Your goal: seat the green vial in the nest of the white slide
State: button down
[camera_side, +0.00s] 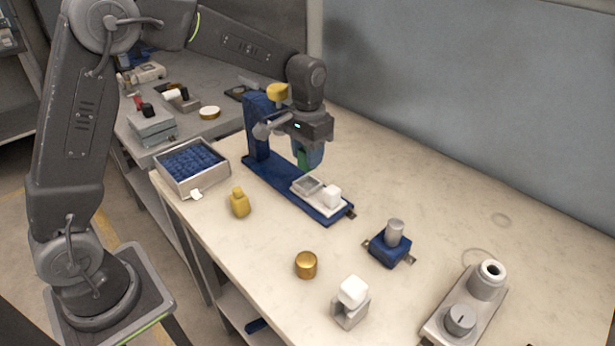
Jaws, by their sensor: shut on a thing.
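My gripper (309,160) points down over the blue stand and is shut on the green vial (303,159). The vial shows as a small green patch by the blue fingers, which hide part of it. The white slide (322,200) lies on the stand's blue base (284,184). Its square, grey-rimmed nest (308,184) is at the left end of the slide, and a white block (332,194) is at the right end. The vial is just above and behind the nest in the picture; I cannot tell the exact gap.
The stand's blue column (257,127), with a yellow knob (277,91) and a grey lever (268,130), rises close left of my gripper. The table's right rear is clear.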

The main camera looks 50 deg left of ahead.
jog(key=shift+f, duration=0.1)
jog(key=shift+f, duration=1.6)
jog(key=shift+f, duration=1.15)
dwell(0.9)
jog(key=c, duration=0.7)
grip_release()
jog(key=shift+o, duration=0.2)
